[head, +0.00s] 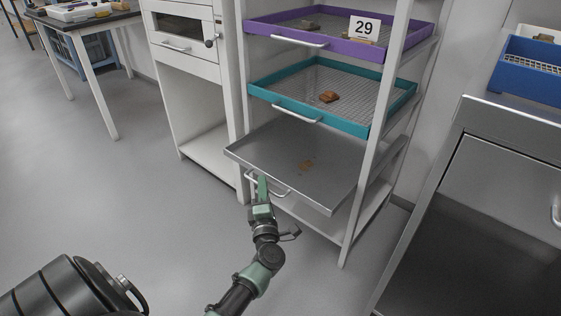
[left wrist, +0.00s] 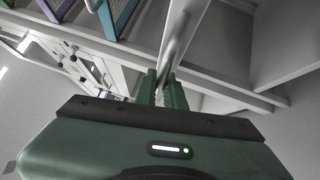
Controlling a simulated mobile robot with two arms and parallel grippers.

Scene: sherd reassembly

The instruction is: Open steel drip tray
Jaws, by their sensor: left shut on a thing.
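The steel drip tray (head: 270,150) is the lowest tray in the white rack, below the teal one. Its front edge sticks out past the rack's front posts, and a brownish patch shows on its floor. Its bar handle (head: 281,190) is on the front edge. My left gripper (head: 262,182) is at the left part of this handle, shut on it. In the left wrist view the two green fingers (left wrist: 163,88) stand on either side of the metal bar (left wrist: 178,38). My right gripper is not in view.
Above are a teal mesh tray (head: 290,107) with a sherd (head: 329,97) and a purple tray (head: 277,30) with a card marked 29 (head: 364,27). A white cabinet (head: 186,70) stands left, a steel unit (head: 515,190) right. The floor (head: 150,200) in front is clear.

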